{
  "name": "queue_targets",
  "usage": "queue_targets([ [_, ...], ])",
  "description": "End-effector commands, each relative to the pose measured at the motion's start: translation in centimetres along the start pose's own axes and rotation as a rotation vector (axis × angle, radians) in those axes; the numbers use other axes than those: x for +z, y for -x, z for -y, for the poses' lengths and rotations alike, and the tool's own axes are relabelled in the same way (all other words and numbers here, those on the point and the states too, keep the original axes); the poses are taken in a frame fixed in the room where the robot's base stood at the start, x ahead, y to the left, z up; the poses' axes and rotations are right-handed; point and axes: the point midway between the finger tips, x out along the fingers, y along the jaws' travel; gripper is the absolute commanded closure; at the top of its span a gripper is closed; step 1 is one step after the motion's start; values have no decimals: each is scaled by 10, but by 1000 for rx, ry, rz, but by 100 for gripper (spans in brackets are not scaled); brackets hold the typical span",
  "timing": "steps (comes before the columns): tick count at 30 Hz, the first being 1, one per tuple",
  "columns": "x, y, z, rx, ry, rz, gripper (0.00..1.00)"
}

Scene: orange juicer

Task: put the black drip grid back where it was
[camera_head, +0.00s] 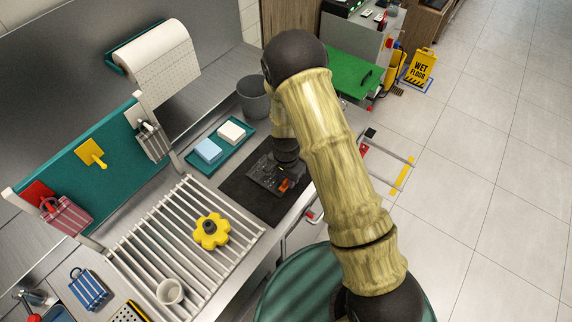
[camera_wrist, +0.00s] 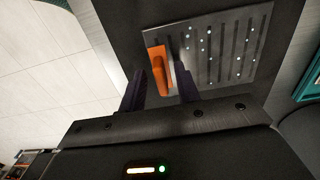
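The black drip grid (camera_head: 265,176) lies flat on a dark mat (camera_head: 240,190) to the right of the slatted rack. In the wrist view the drip grid (camera_wrist: 225,48) is a dark slotted plate with an upright orange tab (camera_wrist: 157,60) at its left edge. My gripper (camera_wrist: 160,72) is open, with one finger on each side of the orange tab and a gap visible. In the head view my gripper (camera_head: 288,178) is over the right part of the grid, and my arm hides some of it.
A teal tray (camera_head: 222,152) with two blocks and a grey bin (camera_head: 254,98) are behind the mat. A paper roll (camera_head: 165,60) hangs at the back.

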Motion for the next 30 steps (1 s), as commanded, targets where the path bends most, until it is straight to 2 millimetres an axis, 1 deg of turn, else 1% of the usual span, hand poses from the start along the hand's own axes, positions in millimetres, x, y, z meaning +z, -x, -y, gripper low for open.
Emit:
queue_targets([
  [8,0,35,1,-4,1,-3,68],
  [18,0,87,1,-5,0,-3,68],
  [21,0,99,1,-4,1,-2,68],
  [24,0,108,0,-3,0,-2,68],
  [30,0,111,0,-1,-1,0,68],
])
